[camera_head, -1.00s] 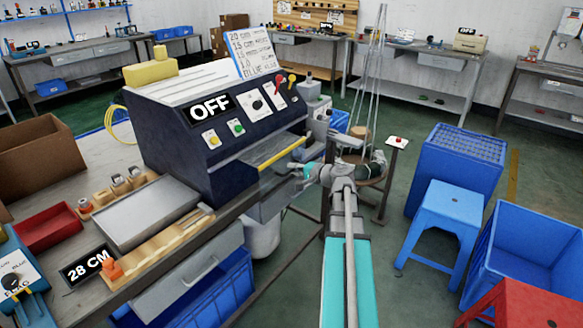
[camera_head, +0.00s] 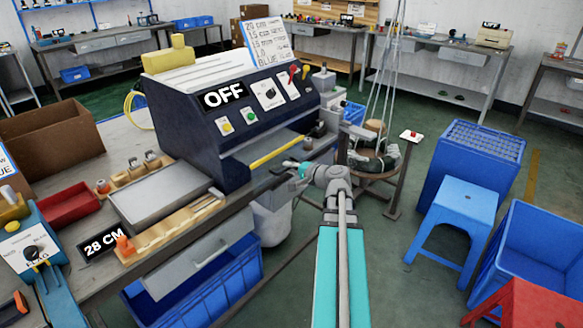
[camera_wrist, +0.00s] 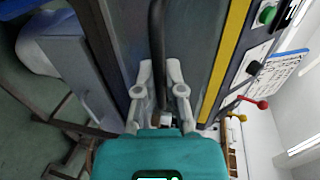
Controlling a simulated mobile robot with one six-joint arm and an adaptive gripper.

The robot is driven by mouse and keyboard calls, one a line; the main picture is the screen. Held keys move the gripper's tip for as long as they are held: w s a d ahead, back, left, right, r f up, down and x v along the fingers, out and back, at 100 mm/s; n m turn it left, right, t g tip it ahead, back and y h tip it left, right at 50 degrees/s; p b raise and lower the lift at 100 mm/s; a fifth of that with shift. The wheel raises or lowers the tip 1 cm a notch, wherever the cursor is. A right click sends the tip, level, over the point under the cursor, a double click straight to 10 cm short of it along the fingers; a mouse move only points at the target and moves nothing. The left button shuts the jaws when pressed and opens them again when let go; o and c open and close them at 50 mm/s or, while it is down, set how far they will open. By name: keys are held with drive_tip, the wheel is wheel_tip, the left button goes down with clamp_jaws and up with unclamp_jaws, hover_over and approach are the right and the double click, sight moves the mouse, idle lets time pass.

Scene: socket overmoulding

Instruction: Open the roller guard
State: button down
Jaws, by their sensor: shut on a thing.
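The dark machine (camera_head: 215,152) with an OFF sign stands on the workbench. A yellow bar (camera_head: 277,151) runs across its front opening and shows as a yellow strip in the wrist view (camera_wrist: 226,60). Beside the strip is a grey panel (camera_wrist: 195,42), which looks like the roller guard. A dark bar-like handle (camera_wrist: 157,30) runs along this panel. My gripper (camera_wrist: 159,72) has its two grey fingers on either side of the handle and is shut on it. In the head view my gripper (camera_head: 284,169) is just below the yellow bar, and its grip there is too small to see.
A wooden fixture (camera_head: 172,228), a metal tray (camera_head: 160,190) and a red bin (camera_head: 68,206) sit on the bench left of the machine. A round stand (camera_head: 375,167) is close right of my arm. A blue stool (camera_head: 455,205) and blue crates stand further right.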

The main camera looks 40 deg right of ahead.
drive_tip(key=c, duration=0.7)
unclamp_jaws()
drive_tip(key=shift+w+d, duration=0.1)
drive_tip(key=shift+w, duration=0.05)
